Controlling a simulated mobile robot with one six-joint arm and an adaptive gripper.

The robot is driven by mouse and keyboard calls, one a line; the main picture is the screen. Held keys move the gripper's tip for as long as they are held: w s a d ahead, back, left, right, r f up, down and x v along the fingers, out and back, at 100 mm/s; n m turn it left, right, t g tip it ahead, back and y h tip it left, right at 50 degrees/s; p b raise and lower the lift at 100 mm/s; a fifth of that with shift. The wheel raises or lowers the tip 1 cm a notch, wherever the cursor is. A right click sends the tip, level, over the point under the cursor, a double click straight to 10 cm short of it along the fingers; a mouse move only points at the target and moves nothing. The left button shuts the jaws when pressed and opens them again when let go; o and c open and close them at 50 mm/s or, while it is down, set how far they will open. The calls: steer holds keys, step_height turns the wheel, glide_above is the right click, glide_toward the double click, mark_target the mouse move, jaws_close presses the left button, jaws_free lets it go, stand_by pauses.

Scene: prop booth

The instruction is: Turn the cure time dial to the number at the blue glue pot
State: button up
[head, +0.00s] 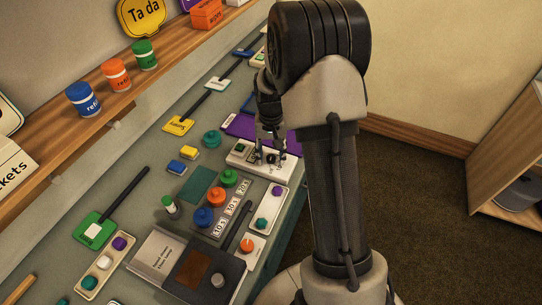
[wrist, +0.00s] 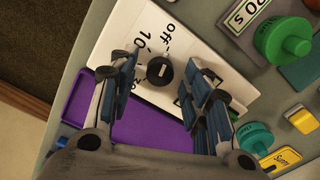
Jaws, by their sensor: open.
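The cure time dial is a small dark round knob (wrist: 160,71) on a white plate (wrist: 105,42), with "off" and "10" printed beside it. In the head view the plate (head: 237,157) lies under my gripper (head: 270,156), which hides part of the knob. In the wrist view my gripper (wrist: 163,76) is open, its fingers on either side of the knob; I cannot tell if they touch it. The blue glue pot (head: 203,217) stands in a row with an orange pot (head: 216,196) and a green pot (head: 228,177). A small label (head: 219,227) beside the blue pot seems to read 10 s.
A purple tray (head: 237,124) lies behind the dial plate, and a white plate with knobs (head: 268,208) lies in front. A shelf (head: 110,100) runs above the bench.

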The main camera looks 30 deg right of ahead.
steer(key=shift+f, duration=0.1)
steer(key=shift+c, duration=0.2)
jaws_close()
stand_by(0.4)
steer(key=shift+n, duration=0.3)
steer(key=n+p, duration=0.2)
steer(key=n, duration=0.2)
steer(key=shift+n+p, duration=0.7)
steer(key=shift+n, duration=1.8)
steer(key=shift+o, duration=0.2)
jaws_free()
